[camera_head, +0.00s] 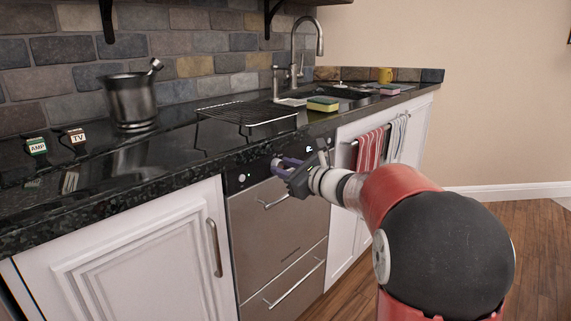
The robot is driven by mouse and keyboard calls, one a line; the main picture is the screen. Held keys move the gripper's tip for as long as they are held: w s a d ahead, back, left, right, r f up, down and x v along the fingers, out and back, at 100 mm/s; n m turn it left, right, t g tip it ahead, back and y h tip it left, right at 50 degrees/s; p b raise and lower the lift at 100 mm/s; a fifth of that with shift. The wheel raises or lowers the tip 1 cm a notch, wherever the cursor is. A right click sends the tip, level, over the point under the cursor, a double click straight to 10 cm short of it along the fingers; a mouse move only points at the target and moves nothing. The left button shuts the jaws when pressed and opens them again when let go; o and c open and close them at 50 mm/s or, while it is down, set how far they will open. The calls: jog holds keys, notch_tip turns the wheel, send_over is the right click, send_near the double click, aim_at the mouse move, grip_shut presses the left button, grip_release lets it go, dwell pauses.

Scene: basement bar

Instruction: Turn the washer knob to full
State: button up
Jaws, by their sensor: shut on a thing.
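The washer (272,225) is a steel-fronted unit with two bar handles, set under the black counter in the middle of the view. A dark control strip (255,173) runs along its top edge. My gripper (278,163), with purplish fingers, is at this strip, right of its middle. The fingers are shut on the washer knob, which they mostly hide. I cannot make out the knob's pointer or its setting. A small pale round spot (241,177) shows at the strip's left end.
The black counter (180,155) overhangs just above my gripper. On it are a metal bucket (131,100), a wire rack (248,114) and a sponge (323,104). Towels (369,150) hang to the right. The wooden floor (530,225) is clear at right.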

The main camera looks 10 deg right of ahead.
jog(key=shift+m+p, duration=0.3)
jog(key=shift+m, duration=0.3)
jog(key=o, duration=1)
jog(key=shift+c, duration=0.2)
jog(key=v, duration=0.7)
jog(key=shift+s+d+b, duration=0.25)
jog(key=shift+s+b, duration=0.1)
jog(key=shift+b, duration=0.05)
